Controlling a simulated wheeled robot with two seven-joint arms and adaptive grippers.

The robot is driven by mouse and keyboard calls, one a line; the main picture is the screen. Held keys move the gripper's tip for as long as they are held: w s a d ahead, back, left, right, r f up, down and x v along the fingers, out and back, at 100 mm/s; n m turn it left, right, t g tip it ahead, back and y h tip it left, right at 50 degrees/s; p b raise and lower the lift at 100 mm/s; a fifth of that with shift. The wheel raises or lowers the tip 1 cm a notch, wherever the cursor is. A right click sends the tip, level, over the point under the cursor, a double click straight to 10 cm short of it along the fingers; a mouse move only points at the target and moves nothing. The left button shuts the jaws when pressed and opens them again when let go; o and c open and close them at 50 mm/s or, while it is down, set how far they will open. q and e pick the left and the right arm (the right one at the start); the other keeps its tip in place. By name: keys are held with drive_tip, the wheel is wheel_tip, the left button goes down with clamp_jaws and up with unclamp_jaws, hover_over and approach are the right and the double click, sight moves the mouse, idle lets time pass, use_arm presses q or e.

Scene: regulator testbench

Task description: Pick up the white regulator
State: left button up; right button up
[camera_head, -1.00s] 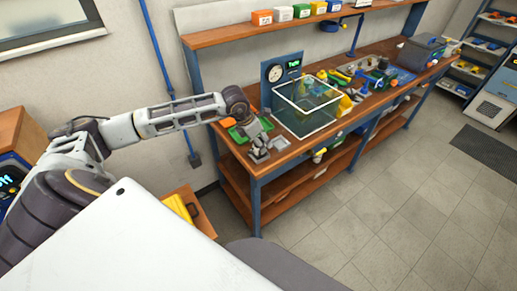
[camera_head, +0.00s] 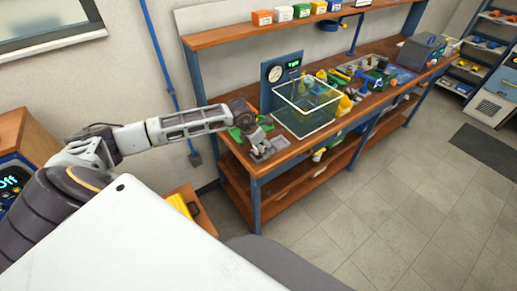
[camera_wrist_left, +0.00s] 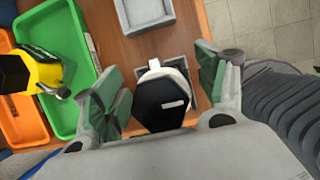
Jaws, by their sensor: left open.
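The white regulator (camera_wrist_left: 155,68) shows in the left wrist view as a white body with a black face and a small pale label. It sits over a grey tray on the wooden bench. My left gripper (camera_wrist_left: 160,66) is open, with one green-padded finger on each side of the regulator and visible gaps between. In the head view my left gripper (camera_head: 257,142) is low over the near left end of the bench, and I cannot make out the regulator there. My right gripper is not in view.
A green tray (camera_wrist_left: 92,48) and an orange tray (camera_wrist_left: 24,112) lie left, with a yellow and black object (camera_wrist_left: 42,75) over them. Another grey tray (camera_wrist_left: 124,22) is above in the wrist view. A clear tank (camera_head: 307,119) and gauge panel (camera_head: 268,75) stand behind the gripper.

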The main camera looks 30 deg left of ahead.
use_arm(q)
drive_tip(key=c, duration=1.3)
drive_tip(key=shift+c, duration=1)
drive_tip(key=shift+r, duration=0.2)
wheel_tip(320, 180, up, 10)
drive_tip(key=shift+f+b, duration=0.25)
drive_tip(key=shift+b, duration=0.7)
drive_tip(key=shift+r, duration=0.15)
